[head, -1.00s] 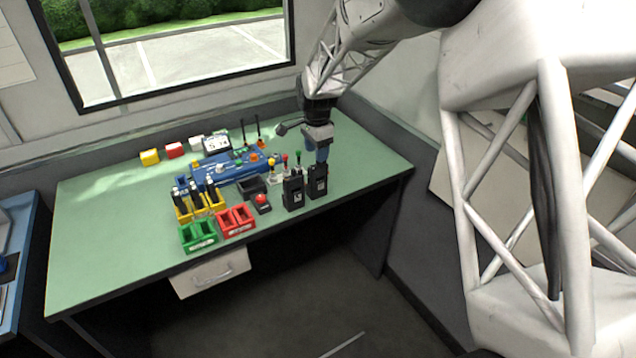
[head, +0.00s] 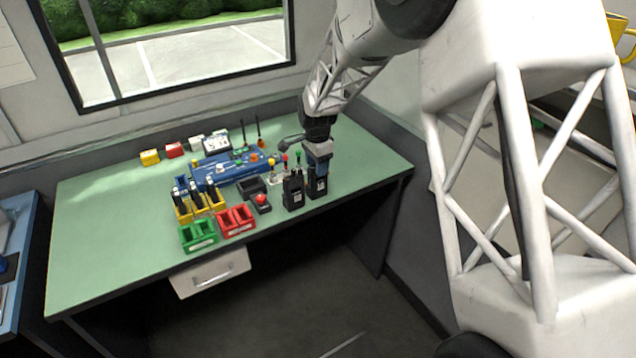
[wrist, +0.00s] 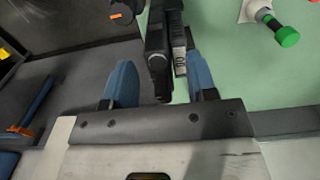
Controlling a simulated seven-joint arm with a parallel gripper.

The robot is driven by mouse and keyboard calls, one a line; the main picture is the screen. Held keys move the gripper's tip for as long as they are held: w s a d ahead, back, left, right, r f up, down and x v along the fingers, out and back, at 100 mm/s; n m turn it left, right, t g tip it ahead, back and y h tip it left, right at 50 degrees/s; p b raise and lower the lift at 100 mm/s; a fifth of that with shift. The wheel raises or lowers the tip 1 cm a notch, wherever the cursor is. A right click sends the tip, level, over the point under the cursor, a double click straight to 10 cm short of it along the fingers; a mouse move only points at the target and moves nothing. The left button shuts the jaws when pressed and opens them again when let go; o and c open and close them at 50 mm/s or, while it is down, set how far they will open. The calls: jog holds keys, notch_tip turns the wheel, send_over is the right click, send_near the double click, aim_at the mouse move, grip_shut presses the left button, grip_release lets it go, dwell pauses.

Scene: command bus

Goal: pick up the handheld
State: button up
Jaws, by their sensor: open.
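Two black handhelds stand upright side by side near the front edge of the green desk: a left one (head: 293,193) and a right one (head: 316,187). My gripper (head: 319,170) is at the right handheld, partly hiding its top and back. In the wrist view my gripper (wrist: 162,82) is open, with one blue finger on each side of a black handheld (wrist: 157,48). That handheld reaches between the fingers, closer to the right finger. A pale label shows along its right side. Whether a finger touches it I cannot tell.
Small coloured-top items (head: 273,171) stand close behind the handhelds. A green-capped piece (wrist: 287,36) shows at upper right. The desk's right end is clear.

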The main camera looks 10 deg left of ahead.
grip_shut()
dwell(0.3)
jog(key=shift+r, duration=0.15)
jog(key=shift+r, duration=1.6)
jog(key=s+d, duration=0.3)
jog(key=s, duration=0.4)
jog(key=s+d+r, duration=0.1)
jog(key=s+d, duration=0.3)
jog(key=s, duration=0.3)
jog(key=shift+d+r, duration=0.2)
jog(key=shift+r, duration=0.1)
jog(key=shift+s, duration=0.1)
